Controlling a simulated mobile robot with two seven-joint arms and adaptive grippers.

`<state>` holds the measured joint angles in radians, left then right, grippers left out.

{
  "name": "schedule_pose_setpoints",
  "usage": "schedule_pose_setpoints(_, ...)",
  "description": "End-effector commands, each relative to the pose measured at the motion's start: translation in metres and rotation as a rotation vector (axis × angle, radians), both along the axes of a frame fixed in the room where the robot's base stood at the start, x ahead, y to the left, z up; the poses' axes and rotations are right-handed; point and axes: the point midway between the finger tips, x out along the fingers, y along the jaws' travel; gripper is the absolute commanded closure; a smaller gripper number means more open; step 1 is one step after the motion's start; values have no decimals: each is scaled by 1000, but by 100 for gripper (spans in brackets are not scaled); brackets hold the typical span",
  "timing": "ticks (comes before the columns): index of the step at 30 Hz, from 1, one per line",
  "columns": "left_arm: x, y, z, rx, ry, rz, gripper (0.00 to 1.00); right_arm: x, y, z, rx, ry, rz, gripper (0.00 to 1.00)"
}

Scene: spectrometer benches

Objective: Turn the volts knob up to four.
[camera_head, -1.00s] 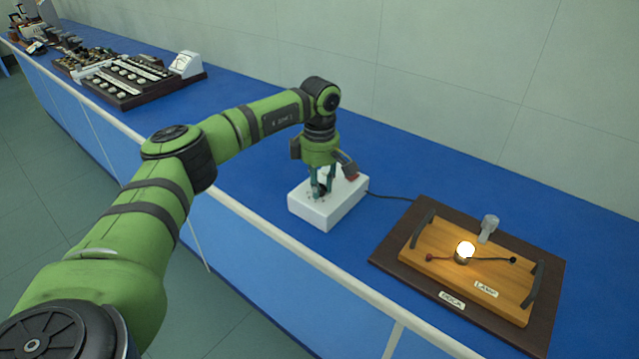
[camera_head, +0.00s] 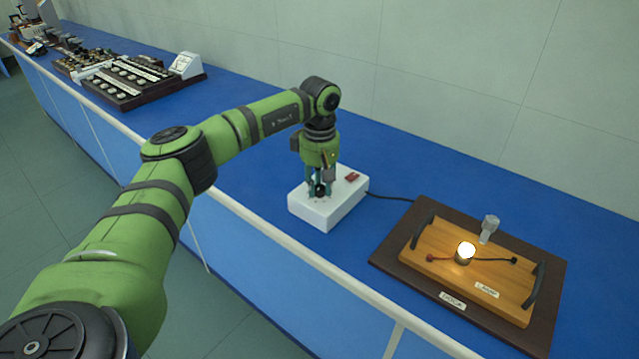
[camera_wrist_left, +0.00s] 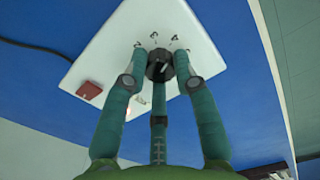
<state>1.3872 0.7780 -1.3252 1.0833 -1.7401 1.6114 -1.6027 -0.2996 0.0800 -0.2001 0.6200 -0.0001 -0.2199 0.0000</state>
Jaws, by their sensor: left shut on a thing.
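The black volts knob (camera_wrist_left: 160,66) sits on top of a white box (camera_head: 318,212) on the blue bench. It also shows in the head view (camera_head: 320,190), partly covered by the fingers. In the left wrist view its pale pointer line is visible, with printed numbers around the knob; I cannot read for certain which number it points to. My left gripper (camera_head: 319,190) comes down from above and is shut on the knob, with fingers on both sides and a third finger below it in the wrist view (camera_wrist_left: 159,68). My right gripper is not in view.
A red switch (camera_head: 352,177) is on the box's far right corner. A black cable (camera_head: 390,196) runs right toward a dark board (camera_head: 390,262) carrying a wooden lamp base (camera_head: 425,262) with a glowing bulb (camera_head: 465,252). Weight-like apparatus (camera_head: 130,78) stands far left.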

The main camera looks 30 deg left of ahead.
Motion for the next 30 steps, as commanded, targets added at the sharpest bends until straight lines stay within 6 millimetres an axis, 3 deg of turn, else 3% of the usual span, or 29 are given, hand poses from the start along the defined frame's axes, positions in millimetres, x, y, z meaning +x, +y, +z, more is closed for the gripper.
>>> schedule_pose_setpoints(10,1,0,1,0,-3,-1,100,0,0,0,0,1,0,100)
schedule_pose_setpoints(11,1,0,1,0,-3,0,63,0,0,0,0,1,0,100)
schedule_pose_setpoints(12,1,0,1,0,-3,0,48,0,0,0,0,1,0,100)
schedule_pose_setpoints(23,0,0,2,0,-1,0,48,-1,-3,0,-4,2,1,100)
schedule_pose_setpoints(30,1,0,34,0,-6,0,48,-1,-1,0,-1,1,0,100)
